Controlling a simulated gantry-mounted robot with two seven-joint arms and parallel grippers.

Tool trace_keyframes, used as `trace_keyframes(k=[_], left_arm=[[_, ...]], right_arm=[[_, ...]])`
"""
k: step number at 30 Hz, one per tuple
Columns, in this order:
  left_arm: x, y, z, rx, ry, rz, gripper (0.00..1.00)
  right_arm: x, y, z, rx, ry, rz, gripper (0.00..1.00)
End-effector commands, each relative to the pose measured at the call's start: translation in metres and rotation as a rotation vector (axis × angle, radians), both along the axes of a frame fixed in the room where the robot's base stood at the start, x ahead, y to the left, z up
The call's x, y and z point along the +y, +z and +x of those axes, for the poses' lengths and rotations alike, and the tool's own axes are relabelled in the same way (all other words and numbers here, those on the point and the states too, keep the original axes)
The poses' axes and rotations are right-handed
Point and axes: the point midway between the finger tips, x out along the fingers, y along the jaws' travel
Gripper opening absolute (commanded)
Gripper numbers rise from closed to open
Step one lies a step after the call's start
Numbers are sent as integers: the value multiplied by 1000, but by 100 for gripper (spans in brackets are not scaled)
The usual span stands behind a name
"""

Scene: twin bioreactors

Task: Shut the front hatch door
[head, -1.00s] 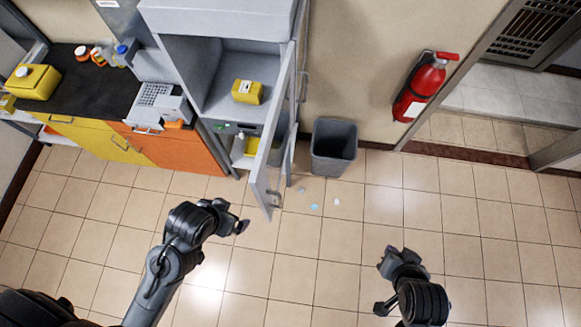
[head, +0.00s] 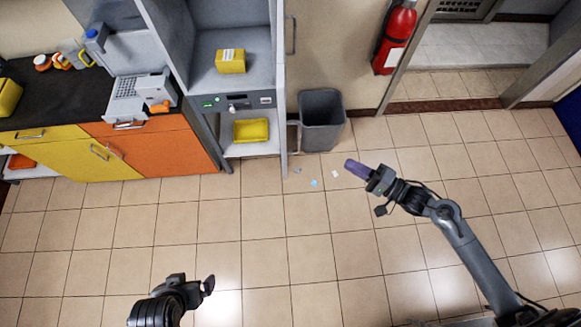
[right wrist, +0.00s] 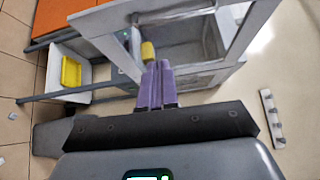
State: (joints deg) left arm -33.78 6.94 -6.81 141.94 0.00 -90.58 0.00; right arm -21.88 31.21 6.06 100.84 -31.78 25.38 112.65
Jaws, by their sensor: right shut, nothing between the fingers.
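The front hatch door (head: 281,100) is open and stands out from the grey cabinet. In the head view it shows nearly edge-on, as a thin light strip at the right of the cabinet opening. In the right wrist view a pale frame (right wrist: 238,38), apparently the door, lies beyond the fingers. My right gripper (head: 350,164) is shut and empty, right of the door and in front of the bin. Its purple fingers are together in the right wrist view (right wrist: 158,80); contact with the door cannot be told. My left gripper (head: 194,281) is low left over the floor, its opening unclear.
The cabinet (head: 205,20) holds a yellow box (head: 230,61) above and a yellow tray (head: 251,130) below. A grey bin (head: 321,120) stands just right of the door. Small scraps (head: 314,183) lie on the floor. A fire extinguisher (head: 395,38) hangs on the wall. The front floor is clear.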

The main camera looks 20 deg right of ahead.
Motion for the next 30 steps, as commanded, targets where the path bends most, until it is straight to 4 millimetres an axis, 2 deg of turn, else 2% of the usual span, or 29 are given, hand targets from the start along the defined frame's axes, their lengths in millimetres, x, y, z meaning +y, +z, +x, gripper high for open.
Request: trace_keyframes(k=[1,3,11,25,30], left_arm=[[0,-10,1,-3,1,-2,100],[-1,-12,3,-8,1,-4,100],[-3,-8,7,-20,4,-11,100],[0,-3,4,-13,-3,2,100],[1,3,4,-13,-5,4,100]], right_arm=[[-5,-4,5,-14,2,-15,0],[-6,-4,9,-24,5,-26,0],[7,0,27,-34,6,-24,0],[60,0,90,-34,5,-25,0],[83,-1,90,-30,5,-25,0]])
